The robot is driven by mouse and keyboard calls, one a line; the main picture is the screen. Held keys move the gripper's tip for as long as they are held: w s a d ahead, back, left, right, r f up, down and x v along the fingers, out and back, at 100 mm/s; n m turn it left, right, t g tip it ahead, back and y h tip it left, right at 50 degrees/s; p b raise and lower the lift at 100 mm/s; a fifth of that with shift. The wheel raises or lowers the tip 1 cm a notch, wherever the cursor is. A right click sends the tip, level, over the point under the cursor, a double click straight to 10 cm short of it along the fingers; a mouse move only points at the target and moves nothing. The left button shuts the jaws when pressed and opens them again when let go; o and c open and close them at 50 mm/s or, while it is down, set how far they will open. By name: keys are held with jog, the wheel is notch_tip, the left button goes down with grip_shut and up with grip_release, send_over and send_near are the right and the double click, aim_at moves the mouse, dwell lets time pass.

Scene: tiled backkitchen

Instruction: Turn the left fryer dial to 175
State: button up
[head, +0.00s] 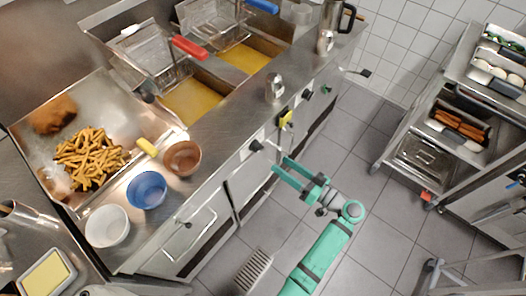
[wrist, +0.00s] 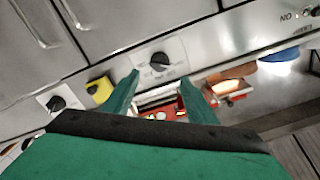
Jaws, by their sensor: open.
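The left fryer dial (head: 256,145) is a black knob on the steel fryer front, below the left oil vat (head: 190,101). In the wrist view the same dial (wrist: 160,61) sits on a white plate, just beyond and between my fingertips. My gripper (head: 280,163) is open and empty, in front of the dial and apart from it. Its green fingers (wrist: 160,77) also show in the wrist view. The markings on the plate are too small to read, so I cannot tell the dial's setting. A second black dial (head: 307,95) is farther along the front.
Brown (head: 182,158), blue (head: 147,189) and white (head: 107,226) bowls stand along the counter edge. A steel rack (head: 425,150) is at the right. The tiled floor between is open.

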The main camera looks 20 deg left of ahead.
aim_at(260, 150)
jog(key=x, duration=0.9)
jog(key=shift+w+a+f, duration=0.1)
jog(key=shift+a, duration=0.25)
jog(key=c, duration=1)
